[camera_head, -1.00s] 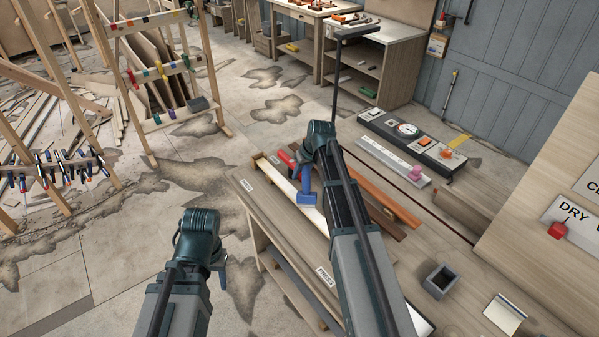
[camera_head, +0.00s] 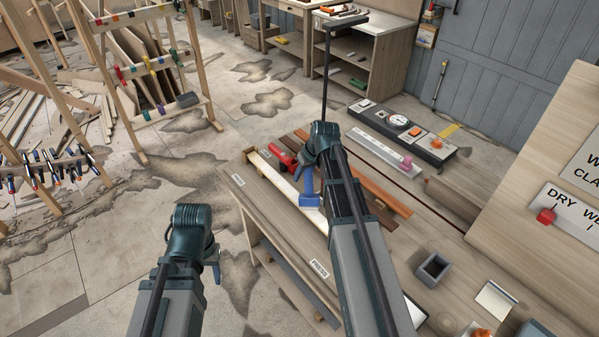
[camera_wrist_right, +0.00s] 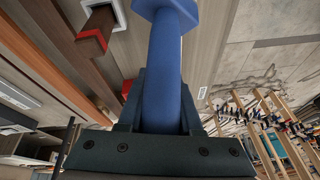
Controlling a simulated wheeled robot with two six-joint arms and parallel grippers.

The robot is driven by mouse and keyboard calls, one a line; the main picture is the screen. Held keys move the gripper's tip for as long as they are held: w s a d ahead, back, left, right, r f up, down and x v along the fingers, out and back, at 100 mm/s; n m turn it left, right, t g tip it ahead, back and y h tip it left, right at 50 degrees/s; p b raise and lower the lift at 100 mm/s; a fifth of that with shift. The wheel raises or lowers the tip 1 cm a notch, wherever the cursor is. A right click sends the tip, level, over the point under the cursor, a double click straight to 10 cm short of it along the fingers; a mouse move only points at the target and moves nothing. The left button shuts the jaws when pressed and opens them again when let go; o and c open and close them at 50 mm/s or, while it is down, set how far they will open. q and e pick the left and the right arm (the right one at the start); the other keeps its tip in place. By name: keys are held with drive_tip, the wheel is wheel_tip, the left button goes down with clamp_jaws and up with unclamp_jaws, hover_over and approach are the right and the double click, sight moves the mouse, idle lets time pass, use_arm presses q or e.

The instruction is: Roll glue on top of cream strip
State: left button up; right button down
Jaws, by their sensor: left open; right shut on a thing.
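The cream strip (camera_head: 276,182) lies lengthwise on the wooden bench, partly hidden by my right arm. My right gripper (camera_head: 309,172) is over the strip, shut on a blue-handled tool (camera_head: 309,200). In the right wrist view the blue handle (camera_wrist_right: 165,75) stands between the jaws. The tool's blue end appears over or close to the strip; I cannot tell if it touches. No glue can be made out on the strip's visible part. My left gripper (camera_head: 216,262) is open and empty, off the bench's left side.
A red object (camera_head: 282,163) sits beside the strip, with brown strips (camera_head: 375,190) to its right. A grey square cup (camera_head: 433,268) and a white pad (camera_head: 495,299) are at the right. A clamp rack (camera_head: 150,75) stands at left.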

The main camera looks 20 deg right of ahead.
drive_tip(key=shift+s+d, duration=0.25)
drive_tip(key=shift+s, duration=0.5)
drive_tip(key=shift+s+d, duration=0.35)
drive_tip(key=shift+s, duration=0.75)
drive_tip(key=shift+s+d, duration=0.3)
drive_tip(key=shift+s, duration=0.8)
drive_tip(key=shift+s+d, duration=0.35)
drive_tip(key=shift+s, duration=0.75)
drive_tip(key=shift+s, duration=0.1)
drive_tip(key=shift+s+d, duration=0.25)
drive_tip(key=shift+s, duration=0.55)
drive_tip(key=shift+s+d, duration=0.25)
drive_tip(key=shift+s, duration=0.55)
drive_tip(key=shift+s, duration=0.1)
drive_tip(key=shift+s+d, duration=0.25)
drive_tip(key=shift+s, duration=0.5)
drive_tip(key=shift+s+d, duration=0.25)
drive_tip(key=shift+s, duration=0.5)
drive_tip(key=shift+s, duration=0.1)
